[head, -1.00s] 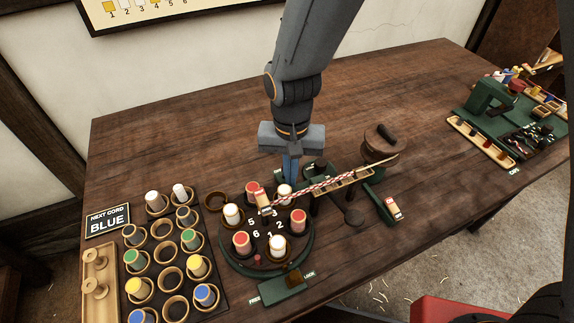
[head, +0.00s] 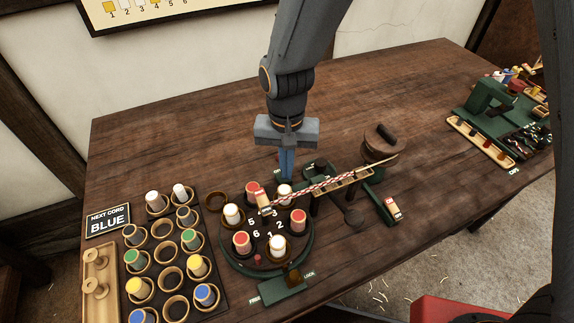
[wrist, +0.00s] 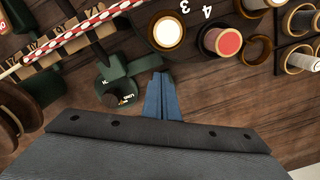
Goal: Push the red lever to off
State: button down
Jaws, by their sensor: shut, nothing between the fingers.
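My gripper (head: 287,177) points down behind the round bobbin turntable (head: 312,252), its two blue fingers together with nothing between them. In the wrist view, the closed fingertips (wrist: 161,76) are over the wooden table beside a green fixture (wrist: 128,88) with a dark round part and small white lettering. They look apart from it, though the height is unclear. In the head view, small labelled green plates (head: 309,166) flank the fingers, their words too small to read. I cannot clearly make out a red lever; a red-and-white block (head: 393,208) sits at the green base's right end.
A red-and-white cord (head: 320,188) runs along a wooden rail right of my gripper, towards a wooden drum (head: 382,145). A bobbin rack (head: 170,262) stands left, and another green station (head: 490,110) far right. The table behind my gripper is clear.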

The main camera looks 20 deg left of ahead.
jog(key=shift+s+d, duration=0.1)
jog(key=shift+s, duration=0.05)
jog(key=shift+s+d+p, duration=0.3)
jog(key=shift+s+p, duration=0.05)
jog(key=shift+p, duration=0.15)
notch_tip(320, 180, up, 8)
jog(key=p, duration=0.6)
jog(key=shift+p, duration=0.3)
jog(key=w+d+r+m+b, duration=0.1)
jog(key=w+d, duration=0.1)
jog(key=d, duration=0.6)
jog(key=w+d+r+b, duration=0.1)
jog(key=w+d+r, duration=0.1)
jog(key=d, duration=0.5)
jog(key=s+d+m+t+b, duration=0.1)
jog(key=s+d, duration=0.4)
jog(key=d, duration=1.2)
jog(key=shift+r+b, duration=0.45)
jog(key=shift+b, duration=0.4)
